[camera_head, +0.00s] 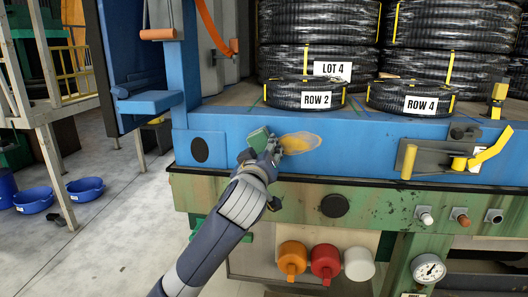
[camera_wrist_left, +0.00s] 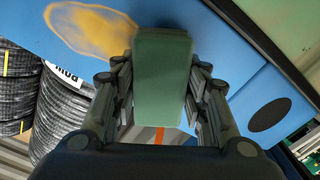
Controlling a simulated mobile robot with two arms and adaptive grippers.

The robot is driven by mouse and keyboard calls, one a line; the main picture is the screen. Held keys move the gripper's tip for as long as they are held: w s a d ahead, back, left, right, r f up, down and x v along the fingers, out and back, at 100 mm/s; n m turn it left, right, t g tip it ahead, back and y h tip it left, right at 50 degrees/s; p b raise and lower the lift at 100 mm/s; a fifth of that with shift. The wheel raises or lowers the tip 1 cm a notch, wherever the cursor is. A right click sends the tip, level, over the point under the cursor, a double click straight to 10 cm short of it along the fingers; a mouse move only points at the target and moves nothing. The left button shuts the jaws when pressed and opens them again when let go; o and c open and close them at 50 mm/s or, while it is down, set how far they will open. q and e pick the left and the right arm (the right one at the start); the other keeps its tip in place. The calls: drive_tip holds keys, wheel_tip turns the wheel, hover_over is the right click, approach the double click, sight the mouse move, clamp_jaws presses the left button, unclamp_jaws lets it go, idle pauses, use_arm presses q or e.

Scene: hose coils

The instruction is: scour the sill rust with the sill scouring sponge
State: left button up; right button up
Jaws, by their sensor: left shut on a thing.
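The rust (camera_head: 300,142) is an orange-tan patch on the blue sill (camera_head: 385,150) below the hose coils. It also shows at the upper left of the left wrist view (camera_wrist_left: 92,32). My left gripper (camera_head: 268,150) is in front of the sill, just left of the rust and partly over its left end. It is shut on the green sponge (camera_head: 258,138), which fills the space between the fingers in the left wrist view (camera_wrist_left: 162,75). I cannot tell whether the sponge touches the sill. My right gripper is in neither view.
Black hose coils labelled ROW 2 (camera_head: 312,94) and ROW 4 (camera_head: 412,98) lie above the sill. A yellow-handled latch (camera_head: 488,148) juts out at the right. Knobs (camera_head: 325,260) and a gauge (camera_head: 428,268) sit below. Blue tubs (camera_head: 34,200) stand on the floor at left.

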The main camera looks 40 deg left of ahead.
sight(321, 147)
use_arm(q)
drive_tip(key=shift+w+a, duration=0.3)
drive_tip(key=shift+w, duration=0.25)
idle(0.8)
drive_tip(key=shift+w+d+p, duration=0.2)
drive_tip(key=shift+w+d, duration=0.25)
drive_tip(key=shift+d, duration=0.25)
drive_tip(key=shift+w+d+p, duration=0.2)
drive_tip(key=shift+w+d, duration=0.2)
drive_tip(key=shift+d, duration=0.25)
drive_tip(key=shift+w+d, duration=0.35)
drive_tip(key=shift+d, duration=0.25)
drive_tip(key=shift+w+d, duration=0.35)
drive_tip(key=shift+d, duration=0.2)
drive_tip(key=shift+w+d, duration=0.2)
drive_tip(key=shift+d, duration=0.1)
drive_tip(key=shift+w+d, duration=0.65)
drive_tip(key=shift+d, duration=0.4)
drive_tip(key=shift+w+d, duration=0.6)
drive_tip(key=shift+d, duration=0.45)
drive_tip(key=shift+w+d, duration=0.65)
drive_tip(key=shift+d, duration=0.4)
